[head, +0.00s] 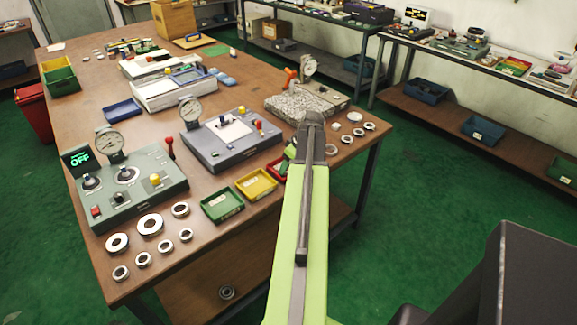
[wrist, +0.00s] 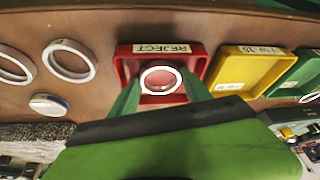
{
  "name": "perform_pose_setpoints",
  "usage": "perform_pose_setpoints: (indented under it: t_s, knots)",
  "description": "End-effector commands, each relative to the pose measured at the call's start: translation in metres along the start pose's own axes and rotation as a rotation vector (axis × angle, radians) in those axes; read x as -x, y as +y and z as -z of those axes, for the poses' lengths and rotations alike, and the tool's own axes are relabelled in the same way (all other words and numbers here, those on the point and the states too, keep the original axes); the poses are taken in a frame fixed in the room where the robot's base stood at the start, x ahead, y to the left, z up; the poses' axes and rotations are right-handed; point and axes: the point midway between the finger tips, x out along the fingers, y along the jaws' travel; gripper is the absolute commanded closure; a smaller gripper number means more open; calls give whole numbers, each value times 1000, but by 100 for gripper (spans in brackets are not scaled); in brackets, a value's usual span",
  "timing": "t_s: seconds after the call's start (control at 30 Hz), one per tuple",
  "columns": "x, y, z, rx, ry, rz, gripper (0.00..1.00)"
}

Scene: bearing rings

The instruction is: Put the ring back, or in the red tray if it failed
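A metal ring (wrist: 161,80) shows in the wrist view at the fingertips of my gripper (wrist: 161,76), with one green finger against each side of it. The ring is over the red tray (wrist: 196,55), which carries a REJECT label. I cannot tell how far the ring is above the tray floor. In the head view my gripper (head: 296,150) points down at the far end of my arm, and the red tray (head: 275,169) is mostly hidden behind the arm. The ring is hidden there.
A yellow tray (head: 256,184) and a green tray (head: 222,205) stand beside the red one. Several rings lie at the table's front left (head: 150,225) and several at right (head: 358,132). Gauge stations (head: 130,188) and a granite block (head: 300,103) stand behind.

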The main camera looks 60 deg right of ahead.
Motion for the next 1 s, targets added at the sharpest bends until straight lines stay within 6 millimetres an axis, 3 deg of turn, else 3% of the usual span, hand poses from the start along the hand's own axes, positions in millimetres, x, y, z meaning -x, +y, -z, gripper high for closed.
perform_pose_setpoints:
  t_s: [0.47,0.67,1.0]
  knots:
    - [9,0,2,-1,0,0,36]
    - [43,0,4,-2,0,-1,36]
    - [118,0,4,-2,0,-1,36]
